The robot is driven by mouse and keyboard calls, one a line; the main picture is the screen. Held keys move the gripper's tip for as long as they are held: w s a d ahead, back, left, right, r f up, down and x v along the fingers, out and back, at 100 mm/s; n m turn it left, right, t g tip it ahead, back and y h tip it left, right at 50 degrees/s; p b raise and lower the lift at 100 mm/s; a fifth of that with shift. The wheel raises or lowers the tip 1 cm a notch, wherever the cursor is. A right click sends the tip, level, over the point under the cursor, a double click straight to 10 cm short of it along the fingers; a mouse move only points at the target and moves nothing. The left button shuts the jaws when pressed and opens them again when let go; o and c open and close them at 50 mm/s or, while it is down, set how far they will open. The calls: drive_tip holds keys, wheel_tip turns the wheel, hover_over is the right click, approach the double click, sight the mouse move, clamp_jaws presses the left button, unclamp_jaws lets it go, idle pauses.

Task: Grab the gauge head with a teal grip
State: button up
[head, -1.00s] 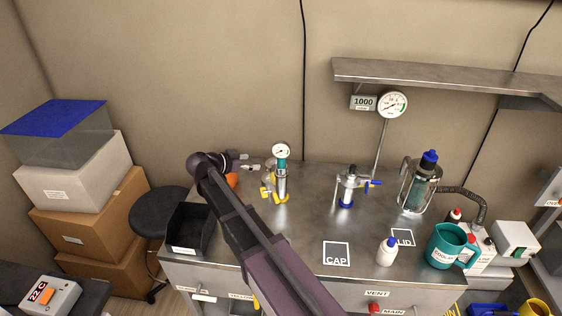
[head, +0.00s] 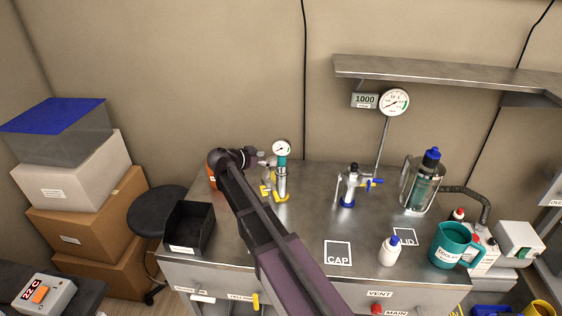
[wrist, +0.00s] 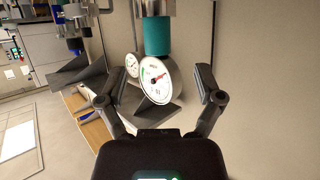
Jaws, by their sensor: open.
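The gauge head (head: 281,148) has a round white dial and a teal grip (head: 282,161) below it. It sits upright on a metal cylinder stand with yellow parts (head: 282,186) at the left of the bench. In the wrist view the dial (wrist: 157,82) and teal grip (wrist: 158,37) are large, with the dial lying between the two fingers in the picture. My gripper (wrist: 153,92) is open and empty, with a finger on each side of the dial and no contact visible. In the head view my gripper (head: 262,159) is just left of the gauge head, partly hidden by my wrist.
A second cylinder stand with blue parts (head: 349,188) is further right on the bench (head: 315,225). A wall gauge (head: 395,102), a caged bottle (head: 421,186), a white bottle (head: 390,252) and a teal jug (head: 451,246) are at the right. A black bin (head: 190,230) is front left.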

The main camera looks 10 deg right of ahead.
sight(282, 157)
drive_tip(key=shift+x, duration=0.8)
drive_tip(key=shift+b+x, duration=0.95)
drive_tip(key=shift+x, duration=1.7)
drive_tip(key=shift+s+d+r, duration=0.1)
drive_tip(key=shift+r, duration=0.05)
clamp_jaws()
